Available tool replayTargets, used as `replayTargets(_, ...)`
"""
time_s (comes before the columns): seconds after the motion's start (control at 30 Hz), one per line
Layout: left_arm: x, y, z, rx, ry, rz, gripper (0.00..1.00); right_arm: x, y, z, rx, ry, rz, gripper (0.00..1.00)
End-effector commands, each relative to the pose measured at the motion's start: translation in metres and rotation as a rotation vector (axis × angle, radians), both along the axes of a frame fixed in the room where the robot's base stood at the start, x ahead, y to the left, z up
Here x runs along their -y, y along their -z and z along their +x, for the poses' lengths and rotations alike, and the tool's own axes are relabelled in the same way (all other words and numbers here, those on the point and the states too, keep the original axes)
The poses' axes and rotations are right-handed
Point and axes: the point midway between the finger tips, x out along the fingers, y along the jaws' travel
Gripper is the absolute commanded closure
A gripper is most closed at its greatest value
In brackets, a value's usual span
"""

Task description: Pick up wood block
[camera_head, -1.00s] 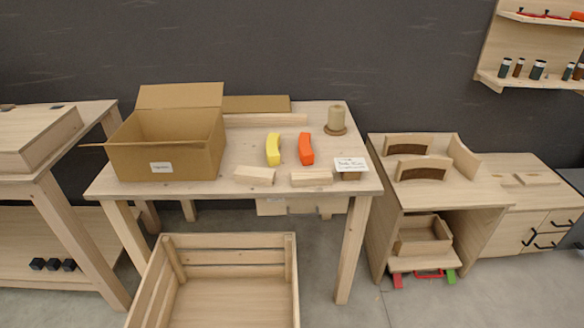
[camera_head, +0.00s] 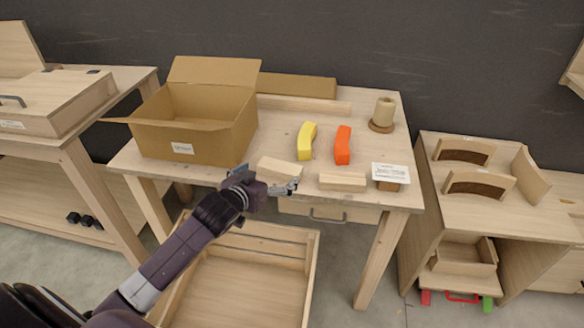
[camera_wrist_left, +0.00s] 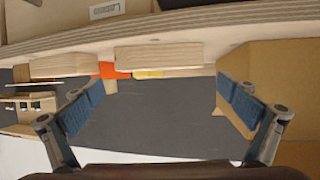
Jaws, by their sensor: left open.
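Two pale wood blocks lie near the front edge of the middle table. The left wood block (camera_head: 281,168) is in front of the yellow piece and partly covered by my left gripper (camera_head: 264,181). The right wood block (camera_head: 343,181) lies in front of the orange piece. My left gripper is open and empty at the front edge, close to the left block. In the left wrist view, the left block (camera_wrist_left: 158,54) shows beyond the gap between the open fingers (camera_wrist_left: 160,86), apart from them. The right block (camera_wrist_left: 60,65) shows farther left. My right gripper is not in view.
An open cardboard box (camera_head: 197,140) stands left on the table (camera_head: 382,112). A yellow piece (camera_head: 306,141), an orange piece (camera_head: 343,145), a spool (camera_head: 384,112) and a card on a small block (camera_head: 390,173) stand nearby. A wooden crate (camera_head: 310,262) is below the front edge.

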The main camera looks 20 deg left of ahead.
Motion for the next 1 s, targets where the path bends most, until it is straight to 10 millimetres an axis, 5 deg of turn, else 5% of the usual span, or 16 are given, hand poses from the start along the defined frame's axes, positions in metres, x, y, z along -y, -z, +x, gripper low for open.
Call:
replayTargets(0.5,-0.001,0.021,0.057,0.0,-0.001,0.001,0.0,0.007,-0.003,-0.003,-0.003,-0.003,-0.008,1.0)
replayTargets(0.83,-0.001,0.025,0.063,-0.001,0.002,0.001,0.0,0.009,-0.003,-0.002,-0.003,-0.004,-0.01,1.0)
replayTargets(1.0,-0.001,0.025,0.063,-0.001,0.002,0.001,0.17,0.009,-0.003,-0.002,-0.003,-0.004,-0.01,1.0)
